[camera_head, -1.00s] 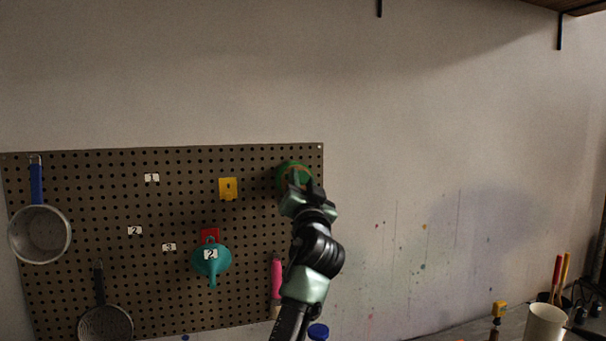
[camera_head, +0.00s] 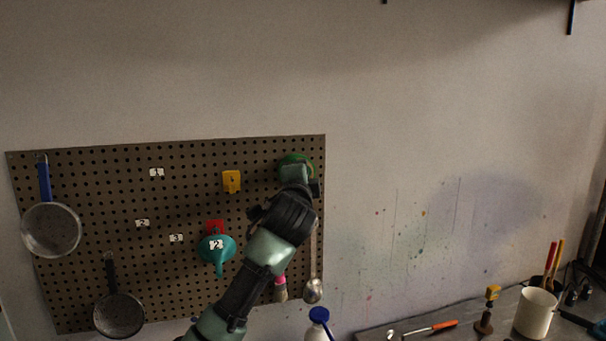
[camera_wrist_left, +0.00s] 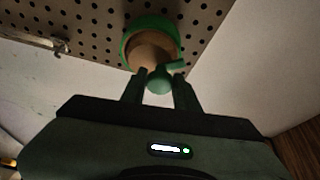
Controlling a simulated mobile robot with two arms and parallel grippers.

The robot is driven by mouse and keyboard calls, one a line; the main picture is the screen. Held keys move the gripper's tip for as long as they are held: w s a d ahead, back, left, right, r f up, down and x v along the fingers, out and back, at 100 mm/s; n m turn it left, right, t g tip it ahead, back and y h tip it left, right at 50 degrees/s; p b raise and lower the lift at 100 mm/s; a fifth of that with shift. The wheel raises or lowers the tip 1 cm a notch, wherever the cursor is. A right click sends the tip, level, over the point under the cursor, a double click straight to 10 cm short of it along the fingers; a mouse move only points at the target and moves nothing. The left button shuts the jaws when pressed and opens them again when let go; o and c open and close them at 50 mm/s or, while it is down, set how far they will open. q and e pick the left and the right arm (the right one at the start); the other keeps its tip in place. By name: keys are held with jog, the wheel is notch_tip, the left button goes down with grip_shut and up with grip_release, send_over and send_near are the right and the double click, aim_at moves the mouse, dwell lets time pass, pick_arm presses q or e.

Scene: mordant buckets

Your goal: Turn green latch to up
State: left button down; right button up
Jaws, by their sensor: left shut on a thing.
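The green latch (camera_head: 297,158) is at the upper right corner of the brown pegboard, mostly hidden behind my left gripper (camera_head: 296,177) in the head view. In the left wrist view it is a green ring (camera_wrist_left: 128,45) around a tan centre, with a green rounded handle (camera_wrist_left: 159,80) standing out from it. My left gripper (camera_wrist_left: 159,88) also shows there, its two dark fingers on either side of the handle, shut on it. I cannot tell for sure which way the handle points. My right gripper is in neither view.
The pegboard (camera_head: 120,240) carries a blue-handled pan (camera_head: 51,230), a dark strainer (camera_head: 118,315), a yellow hook (camera_head: 231,181), a teal funnel (camera_head: 217,256) and a ladle (camera_head: 313,290). A white bottle with a blue cap (camera_head: 319,316) stands below.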

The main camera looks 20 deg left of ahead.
pick_arm(q)
jog(key=shift+r+m+g, duration=0.1)
jog(key=shift+m+g, duration=0.6)
jog(key=shift+m, duration=0.95)
jog(key=shift+r+m+g, duration=0.1)
jog(key=shift+m+g, duration=0.6)
jog(key=shift+m, duration=0.95)
jog(key=c, duration=1.1)
grip_release()
jog(key=shift+o, duration=0.2)
jog(key=b+v, duration=0.4)
jog(key=v, duration=0.3)
jog(key=shift+s+d, duration=0.25)
jog(key=shift+s, duration=0.05)
